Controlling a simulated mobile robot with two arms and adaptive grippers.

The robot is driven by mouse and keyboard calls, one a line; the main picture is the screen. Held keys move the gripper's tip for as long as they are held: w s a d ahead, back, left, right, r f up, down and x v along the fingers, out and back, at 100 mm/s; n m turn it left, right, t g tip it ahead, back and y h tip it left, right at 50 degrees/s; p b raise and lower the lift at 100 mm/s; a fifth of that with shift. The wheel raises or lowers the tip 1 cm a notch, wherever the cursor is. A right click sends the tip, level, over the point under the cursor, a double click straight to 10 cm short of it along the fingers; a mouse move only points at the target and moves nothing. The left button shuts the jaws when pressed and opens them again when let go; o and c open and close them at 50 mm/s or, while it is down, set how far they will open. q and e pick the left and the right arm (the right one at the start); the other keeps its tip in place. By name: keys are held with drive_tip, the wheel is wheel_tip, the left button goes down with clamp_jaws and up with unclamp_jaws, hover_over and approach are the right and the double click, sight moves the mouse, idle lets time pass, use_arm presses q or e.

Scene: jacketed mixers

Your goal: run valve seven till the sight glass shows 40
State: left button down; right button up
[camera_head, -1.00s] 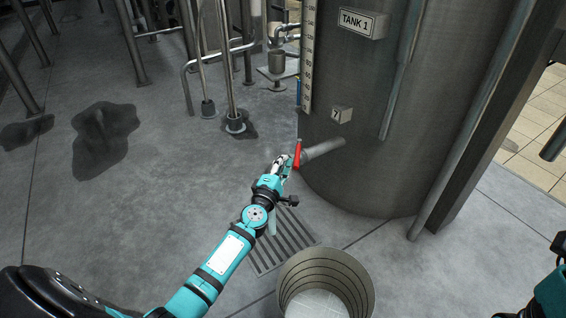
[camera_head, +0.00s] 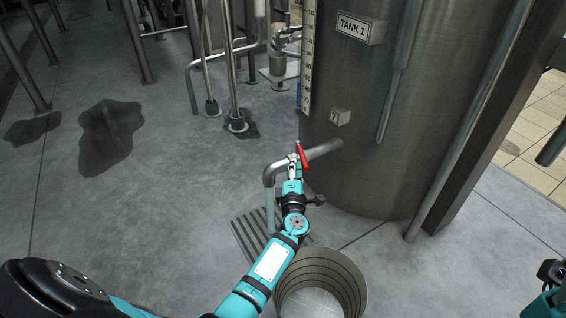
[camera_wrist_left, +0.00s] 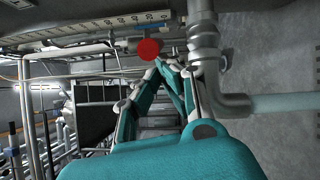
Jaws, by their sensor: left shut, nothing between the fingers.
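The valve's red handle (camera_head: 302,156) sits on the outlet pipe (camera_head: 325,149) of TANK 1, below the plate marked 7 (camera_head: 340,117). Its red end shows in the left wrist view (camera_wrist_left: 148,49). My left gripper (camera_head: 292,172) is shut and empty, close beside the handle; whether it touches is unclear. The pipe bends down into a spout (camera_head: 269,176), and a pale stream (camera_head: 270,216) falls from it, also at right in the wrist view (camera_wrist_left: 285,104). The sight glass scale (camera_head: 308,60) stands on the tank's left side, with a blue column (camera_head: 299,95) low down; the exact reading is too small to tell.
A floor grate (camera_head: 243,236) lies under the spout. A ribbed bucket (camera_head: 352,275) stands in front of the tank, right of my left forearm. Pipes and posts (camera_head: 233,75) stand behind at left. Dark wet patches (camera_head: 108,135) mark the open floor.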

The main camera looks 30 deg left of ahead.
sight(305, 167)
use_arm(q)
drive_tip(key=w+d, duration=0.1)
drive_tip(key=d, duration=0.2)
drive_tip(key=shift+w, duration=0.4)
drive_tip(key=shift+d, duration=0.1)
idle(0.4)
